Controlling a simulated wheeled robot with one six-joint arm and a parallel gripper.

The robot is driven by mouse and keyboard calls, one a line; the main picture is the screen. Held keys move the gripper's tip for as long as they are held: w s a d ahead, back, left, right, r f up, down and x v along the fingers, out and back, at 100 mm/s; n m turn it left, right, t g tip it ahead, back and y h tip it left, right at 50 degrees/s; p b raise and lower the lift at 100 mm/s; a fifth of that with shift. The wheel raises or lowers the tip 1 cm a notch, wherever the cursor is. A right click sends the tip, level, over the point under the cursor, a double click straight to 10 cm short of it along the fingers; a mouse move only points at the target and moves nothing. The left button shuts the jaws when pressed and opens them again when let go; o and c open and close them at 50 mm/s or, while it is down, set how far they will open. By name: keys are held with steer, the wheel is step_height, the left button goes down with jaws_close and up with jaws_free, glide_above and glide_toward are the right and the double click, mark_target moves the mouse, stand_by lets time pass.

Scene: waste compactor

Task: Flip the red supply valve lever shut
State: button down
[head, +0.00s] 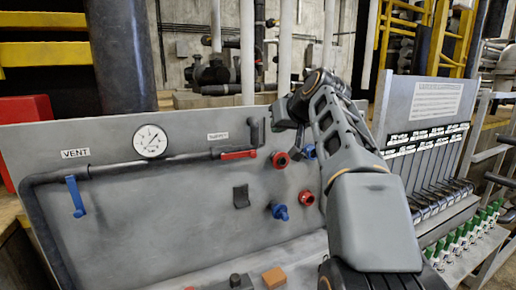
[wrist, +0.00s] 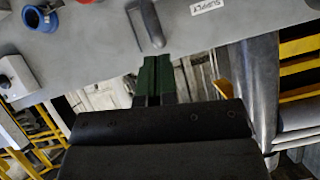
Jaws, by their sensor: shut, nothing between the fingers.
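The red supply valve lever (head: 238,154) lies nearly level along the dark pipe (head: 190,158) on the grey panel, below the SUPPLY label (head: 218,135). My gripper (wrist: 157,60) is shut and empty, its green fingertips together in the wrist view. In the head view the gripper end is up and to the right of the lever, near the panel's top edge, and apart from the lever. The wrist view shows the SUPPLY label (wrist: 207,6) and a grey pipe end (wrist: 148,25) close to the fingertips. The lever does not show there.
A blue vent lever (head: 75,197) hangs at the left, beside a round gauge (head: 150,141). Red (head: 281,159) and blue (head: 279,211) fittings stick out right of the red lever. An upright pipe end (head: 254,132) stands beside it. The panel's lower middle is mostly bare.

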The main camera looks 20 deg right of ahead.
steer(key=p, duration=0.2)
glide_above(255, 153)
steer(key=s, duration=0.3)
step_height(255, 153, down, 5)
steer(key=shift+w+d+f+p, duration=0.1)
steer(key=shift+w+f+p, duration=0.2)
steer(key=shift+f, duration=0.7)
steer(key=shift+w+d+f+p, duration=0.1)
steer(key=shift+w+f, duration=0.25)
steer(key=shift+f, duration=0.65)
steer(key=shift+f, duration=0.1)
steer(key=shift+f+b, duration=0.25)
steer(key=shift+b, duration=0.25)
steer(key=shift+f+m+y, duration=0.15)
steer(key=shift+m+y, duration=0.15)
